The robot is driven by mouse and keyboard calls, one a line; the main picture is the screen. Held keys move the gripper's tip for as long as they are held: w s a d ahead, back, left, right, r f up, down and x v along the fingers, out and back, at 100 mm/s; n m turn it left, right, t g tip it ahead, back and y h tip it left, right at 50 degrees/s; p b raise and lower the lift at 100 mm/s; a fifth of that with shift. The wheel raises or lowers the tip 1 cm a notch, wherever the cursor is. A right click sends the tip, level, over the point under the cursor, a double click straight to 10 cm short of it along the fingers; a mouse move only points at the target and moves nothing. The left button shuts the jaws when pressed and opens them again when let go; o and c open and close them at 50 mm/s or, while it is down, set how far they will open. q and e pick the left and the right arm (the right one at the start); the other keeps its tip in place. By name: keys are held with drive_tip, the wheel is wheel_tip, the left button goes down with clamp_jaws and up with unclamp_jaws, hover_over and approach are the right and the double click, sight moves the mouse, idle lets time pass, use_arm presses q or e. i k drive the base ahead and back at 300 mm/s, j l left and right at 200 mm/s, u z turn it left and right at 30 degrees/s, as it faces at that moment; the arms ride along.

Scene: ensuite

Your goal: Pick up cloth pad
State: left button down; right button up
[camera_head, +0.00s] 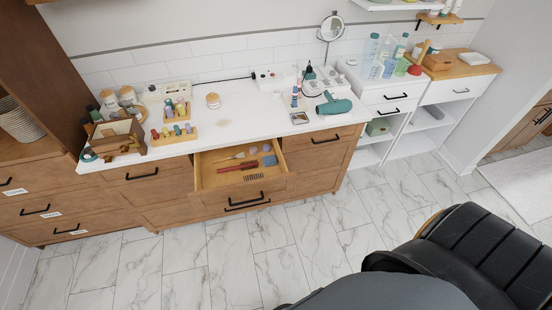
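A small, flat, pale beige round piece (223,123) lies on the white counter (245,122), behind the open drawer. It may be the cloth pad, but it is too small to tell for sure. A folded white piece (480,58) lies on the wooden top at the far right; I cannot tell its material. Neither my left nor my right gripper is in view.
An open drawer (197,174) holds a red item (238,166) and other small tools. Bottle racks (174,132), a teal hair dryer (334,106) and a round mirror (331,27) stand or lie on the counter. Marble floor before the drawers is clear.

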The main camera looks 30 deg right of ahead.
sight(270, 160)
drive_tip(key=i+j+z, duration=0.6)
drive_tip(key=j+z, duration=0.15)
drive_tip(key=j, duration=0.2)
drive_tip(key=i+j+z, duration=0.25)
drive_tip(key=k+j, duration=0.1)
